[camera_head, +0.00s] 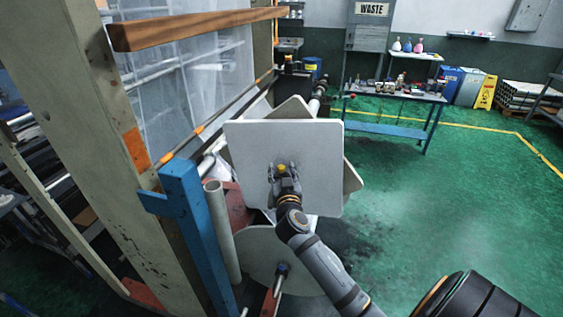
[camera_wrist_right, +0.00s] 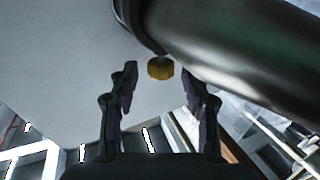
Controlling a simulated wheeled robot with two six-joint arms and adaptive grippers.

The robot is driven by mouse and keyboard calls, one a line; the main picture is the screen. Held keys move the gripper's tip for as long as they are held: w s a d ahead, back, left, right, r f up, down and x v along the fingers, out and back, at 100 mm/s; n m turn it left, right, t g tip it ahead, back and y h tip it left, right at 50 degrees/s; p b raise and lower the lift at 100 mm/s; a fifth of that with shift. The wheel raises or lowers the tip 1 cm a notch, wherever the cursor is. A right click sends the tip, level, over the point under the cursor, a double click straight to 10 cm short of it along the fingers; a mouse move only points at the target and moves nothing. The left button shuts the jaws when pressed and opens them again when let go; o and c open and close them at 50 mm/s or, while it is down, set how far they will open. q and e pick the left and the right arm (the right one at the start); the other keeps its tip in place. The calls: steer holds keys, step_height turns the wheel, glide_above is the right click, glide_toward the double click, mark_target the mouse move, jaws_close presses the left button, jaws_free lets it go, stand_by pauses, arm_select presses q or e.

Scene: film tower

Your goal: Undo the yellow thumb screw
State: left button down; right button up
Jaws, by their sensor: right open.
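The yellow thumb screw (camera_head: 282,168) sits near the middle of a pale square plate (camera_head: 250,143) with rounded corners. In the right wrist view the screw (camera_wrist_right: 160,68) is a small yellow knob on the plate's face. My right gripper (camera_head: 283,172) is at the screw in the head view. In the wrist view its two fingers (camera_wrist_right: 160,85) are apart, one on each side of the screw and a little short of it, with visible gaps. Nothing is held between them. My left gripper is not in view.
A blue post (camera_head: 190,235) and a grey pipe (camera_head: 222,230) stand left of the plate. A wooden beam (camera_head: 200,28) crosses above. A blue worktable (camera_head: 395,95) stands at the back. The green floor (camera_head: 450,200) at right is clear.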

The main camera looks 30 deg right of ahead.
steer(key=shift+x, duration=1)
jaws_close()
steer(key=shift+n+t+y, duration=0.3)
steer(key=shift+y, duration=0.1)
